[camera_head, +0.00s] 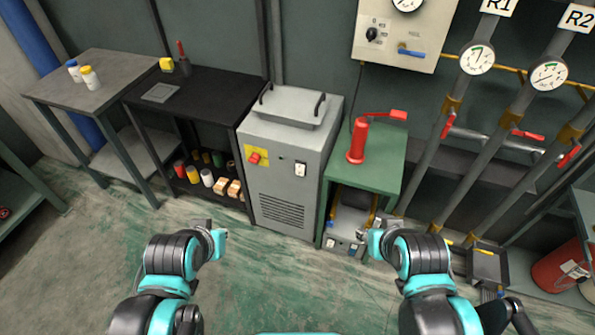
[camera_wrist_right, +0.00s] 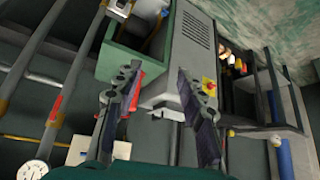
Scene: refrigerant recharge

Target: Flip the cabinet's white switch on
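The grey cabinet (camera_head: 284,175) stands against the back wall. Its white switch (camera_head: 300,169) sits on the upper right of the front face; its position is too small to tell. A red knob on a yellow plate (camera_head: 255,156) is to its left. My right gripper (camera_head: 372,240) is in front of the green stand, below and right of the switch, apart from it. In the right wrist view its two fingers (camera_wrist_right: 160,115) are spread and empty, with the cabinet (camera_wrist_right: 192,55) beyond, turned over. My left gripper (camera_head: 218,238) is low, left of the cabinet; its fingers are unclear.
A green stand (camera_head: 380,158) with a red hand-operated tool (camera_head: 358,140) adjoins the cabinet's right side. A black shelf (camera_head: 205,100) with cans and boxes adjoins its left. Pipes with gauges and red valves (camera_head: 470,120) stand at right. The floor in front is clear.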

